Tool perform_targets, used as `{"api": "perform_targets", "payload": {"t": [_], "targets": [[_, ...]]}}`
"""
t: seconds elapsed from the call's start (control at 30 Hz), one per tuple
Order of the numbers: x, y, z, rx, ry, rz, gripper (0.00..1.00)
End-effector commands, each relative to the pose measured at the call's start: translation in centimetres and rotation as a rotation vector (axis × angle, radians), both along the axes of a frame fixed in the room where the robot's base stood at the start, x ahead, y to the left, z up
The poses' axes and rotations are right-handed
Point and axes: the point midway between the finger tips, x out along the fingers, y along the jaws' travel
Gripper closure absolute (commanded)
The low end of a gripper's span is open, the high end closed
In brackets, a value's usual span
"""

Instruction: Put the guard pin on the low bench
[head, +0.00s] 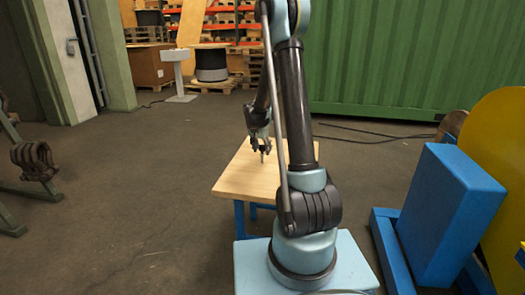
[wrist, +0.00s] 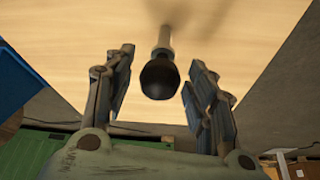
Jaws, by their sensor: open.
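The guard pin (wrist: 159,76) has a dark round knob and a pale metal shank. In the wrist view its knob faces the camera and its shank points away toward the wooden top of the low bench (wrist: 75,25). It looks upright, with its shadow by the shank's far end. In the head view the pin (head: 263,157) is a small thin shape over the bench top (head: 243,184). My gripper (head: 260,147) is open above the bench, with its fingers on either side of the knob and a visible gap at each. The shank's lower end is not clear.
The rest of the bench top looks bare. A blue block (head: 445,215) and a yellow disc-like part (head: 497,150) stand at the right. A green container (head: 415,60) is behind. A grey pedestal (head: 178,75) and a cable spool (head: 211,63) stand farther back. Floor left of the bench is clear.

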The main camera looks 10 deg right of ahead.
Motion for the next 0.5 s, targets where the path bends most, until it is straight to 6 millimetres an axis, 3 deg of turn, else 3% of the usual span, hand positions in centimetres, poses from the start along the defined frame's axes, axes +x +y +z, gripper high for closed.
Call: {"api": "perform_targets", "payload": {"t": [0.5], "targets": [[-2.1, 1.5, 6.0, -0.001, 0.000, 0.002, 0.49]]}}
